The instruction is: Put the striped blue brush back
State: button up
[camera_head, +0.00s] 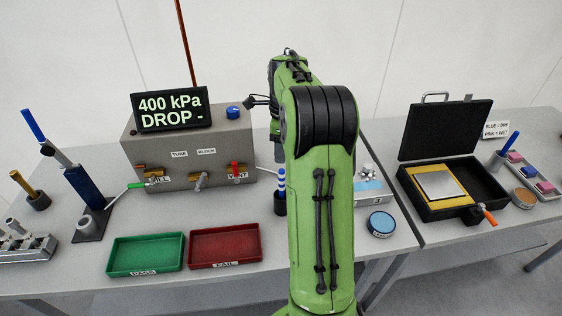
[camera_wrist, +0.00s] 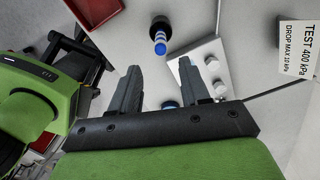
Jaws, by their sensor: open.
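The striped blue brush (camera_head: 281,182) stands upright, its blue-and-white banded handle rising from a dark round cup (camera_head: 280,203). The brush also shows in the wrist view (camera_wrist: 160,42), seen from above in its cup (camera_wrist: 160,21). My gripper (camera_wrist: 159,65) is open and empty in the wrist view. The brush lies beyond the fingertips, apart from them. My arm hides the gripper in the head view.
A red FAIL tray (camera_head: 226,246) and green PASS tray (camera_head: 146,255) lie left of the cup. The grey tube block (camera_head: 188,150) stands behind. A blue-lidded tin (camera_head: 381,223) and a white plate with knobs (camera_wrist: 202,66) are close by. An open black case (camera_head: 450,150) stands right.

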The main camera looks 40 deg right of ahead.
jog(key=shift+r, duration=0.55)
jog(key=s+a+r+n+t, duration=0.1)
jog(key=s+a+r+n, duration=0.2)
jog(key=a+n, duration=0.25)
jog(key=s+a+r+n+t+h, duration=0.1)
jog(key=s+a+r+n, duration=0.1)
jog(key=a+r+n, duration=0.3)
jog(key=s+a+r+n, duration=0.1)
jog(key=s+a+n, duration=0.25)
jog(key=a, duration=0.35)
jog(key=s+a+f+n+t, duration=0.3)
jog(key=s+a+n, duration=0.5)
jog(key=s+n, duration=0.3)
jog(key=n, duration=0.3)
jog(key=shift+s+a+f+y, duration=0.2)
jog(key=shift+a+y, duration=0.15)
jog(key=shift+y, duration=0.05)
jog(key=shift+s, duration=0.1)
